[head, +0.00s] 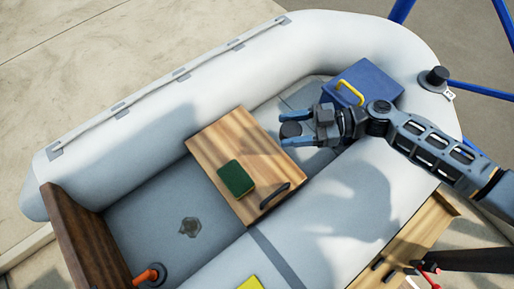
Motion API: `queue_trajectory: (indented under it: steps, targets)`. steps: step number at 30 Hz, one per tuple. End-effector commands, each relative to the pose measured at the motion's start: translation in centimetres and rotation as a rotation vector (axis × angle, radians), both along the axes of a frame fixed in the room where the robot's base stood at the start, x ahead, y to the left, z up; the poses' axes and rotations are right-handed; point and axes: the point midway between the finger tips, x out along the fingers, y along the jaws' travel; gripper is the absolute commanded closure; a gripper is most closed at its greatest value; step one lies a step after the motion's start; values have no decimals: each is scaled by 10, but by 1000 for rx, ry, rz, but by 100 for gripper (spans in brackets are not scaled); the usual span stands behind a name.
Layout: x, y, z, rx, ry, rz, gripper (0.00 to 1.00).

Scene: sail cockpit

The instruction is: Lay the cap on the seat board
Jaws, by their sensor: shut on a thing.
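The seat board (207,140) is a flat wooden board lying across the inside of the grey inflatable boat. A dark green pad (236,178) and a black curved handle (274,195) are on it. My gripper (292,122) comes in from the right and is shut on a small dark round cap (290,131). In the picture the cap appears just past the board's upper right edge. Its height above the boat cannot be told. The fingers hide part of the cap. The upper left part of the board is bare.
A blue box (378,88) with a yellow handle stands behind my gripper. A black round fitting (437,76) is on the tube at right. A brown transom board (84,236), an orange-handled part (150,274) and a yellow item (250,283) are lower down. A wooden surface (418,231) lies at lower right.

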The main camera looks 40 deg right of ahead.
Motion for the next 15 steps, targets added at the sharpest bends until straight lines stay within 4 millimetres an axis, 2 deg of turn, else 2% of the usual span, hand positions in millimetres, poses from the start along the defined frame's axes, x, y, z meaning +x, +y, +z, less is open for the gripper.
queue_trajectory:
  steps: [6,15]
  targets:
    - [11,27,-28,6,-1,62,68]
    - [39,56,-53,5,-2,60,68]
